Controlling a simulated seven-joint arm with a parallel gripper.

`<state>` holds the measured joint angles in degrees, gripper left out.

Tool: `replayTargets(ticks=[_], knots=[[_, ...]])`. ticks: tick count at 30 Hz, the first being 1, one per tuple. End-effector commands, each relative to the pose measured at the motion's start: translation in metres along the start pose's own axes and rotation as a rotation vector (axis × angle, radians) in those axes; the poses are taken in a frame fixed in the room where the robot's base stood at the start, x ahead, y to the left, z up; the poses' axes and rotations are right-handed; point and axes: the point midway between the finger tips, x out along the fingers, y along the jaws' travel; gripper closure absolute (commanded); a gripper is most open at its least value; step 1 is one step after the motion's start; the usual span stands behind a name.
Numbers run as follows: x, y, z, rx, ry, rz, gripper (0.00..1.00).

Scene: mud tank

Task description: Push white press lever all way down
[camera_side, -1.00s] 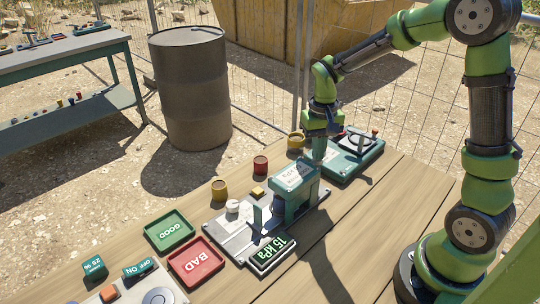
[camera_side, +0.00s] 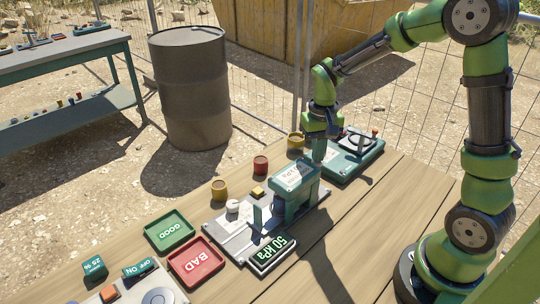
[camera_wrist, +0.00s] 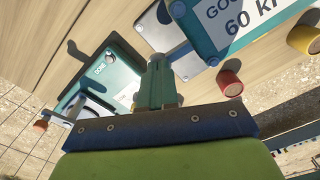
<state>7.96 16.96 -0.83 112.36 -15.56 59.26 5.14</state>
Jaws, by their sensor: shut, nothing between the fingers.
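The green press (camera_side: 296,187) stands on a grey base plate (camera_side: 225,226), with a white label on top; in the wrist view its label (camera_wrist: 228,18) shows part of "GOO" and "60 k". The press display (camera_side: 272,251) reads 50 kPa. My gripper (camera_side: 319,158) is shut and empty, pointing down at the far end of the press. It also shows in the wrist view (camera_wrist: 157,62), with its tips over the edge of the grey plate. I cannot make out the white lever clearly; the press and my gripper hide that spot.
A green device (camera_side: 350,155) with a round dial stands close behind my gripper. A green GOOD tray (camera_side: 169,230) and red BAD tray (camera_side: 196,262) lie at the front left. The right tabletop is clear.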

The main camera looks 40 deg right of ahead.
Motion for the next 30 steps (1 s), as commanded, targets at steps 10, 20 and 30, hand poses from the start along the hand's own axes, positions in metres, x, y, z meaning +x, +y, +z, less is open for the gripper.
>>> replayTargets(ticks=[10,20,30], knots=[[-0.021,0.0,0.0,0.001,0.002,-0.001,1.0],[-0.048,0.0,0.0,0.001,0.002,-0.001,1.0],[-0.075,0.0,0.0,0.0,0.002,-0.001,1.0]])
